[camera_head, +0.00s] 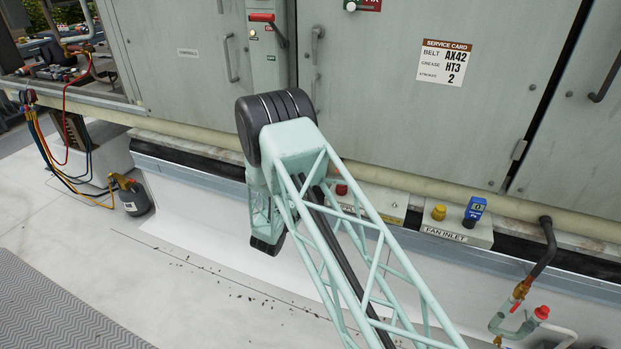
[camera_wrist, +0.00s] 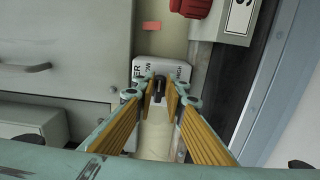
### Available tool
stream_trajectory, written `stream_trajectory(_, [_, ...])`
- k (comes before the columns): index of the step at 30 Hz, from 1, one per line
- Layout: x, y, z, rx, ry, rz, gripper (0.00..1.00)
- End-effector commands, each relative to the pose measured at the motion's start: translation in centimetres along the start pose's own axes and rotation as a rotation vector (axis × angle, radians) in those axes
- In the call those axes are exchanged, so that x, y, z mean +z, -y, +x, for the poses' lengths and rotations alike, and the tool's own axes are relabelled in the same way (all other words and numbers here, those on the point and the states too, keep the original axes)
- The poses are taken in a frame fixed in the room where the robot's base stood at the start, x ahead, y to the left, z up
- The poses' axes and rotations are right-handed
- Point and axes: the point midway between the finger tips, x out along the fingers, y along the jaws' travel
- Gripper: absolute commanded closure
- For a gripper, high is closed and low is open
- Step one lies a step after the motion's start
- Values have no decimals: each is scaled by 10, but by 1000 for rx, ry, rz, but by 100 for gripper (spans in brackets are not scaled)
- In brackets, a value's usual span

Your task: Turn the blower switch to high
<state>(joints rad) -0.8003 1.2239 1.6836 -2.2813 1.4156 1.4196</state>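The blower switch (camera_wrist: 158,86) is a dark lever on a white plate (camera_wrist: 178,68) in the wrist view. Partly readable lettering on the plate ends in "ER", with small marks either side of the lever, too small to read surely. The lever points roughly up and down in the picture. My gripper (camera_wrist: 161,97) has yellow-padded fingers either side of the lever, with a visible gap between them; I cannot tell if either pad touches it. In the head view my arm hides the switch and my gripper.
A red knob (camera_wrist: 192,6) on a labelled box is just beyond the plate. In the head view, a fan inlet box (camera_head: 457,232) with yellow and blue parts stands to the right. A pale pipe (camera_head: 400,182) runs along the cabinet's foot. Hoses and a gauge set hang left.

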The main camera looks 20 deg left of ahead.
Motion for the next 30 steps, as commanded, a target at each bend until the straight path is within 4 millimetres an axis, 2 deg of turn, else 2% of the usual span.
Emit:
stream_trajectory(3, [0, 0, 0, 0, 0, 0, 79])
stream_trajectory(17, [0, 0, -4, 1, 0, -1, 79])
stream_trajectory(23, [-1, 0, -19, 0, -1, -2, 79])
stream_trajectory(30, [-1, -1, -51, 0, -1, -2, 79])
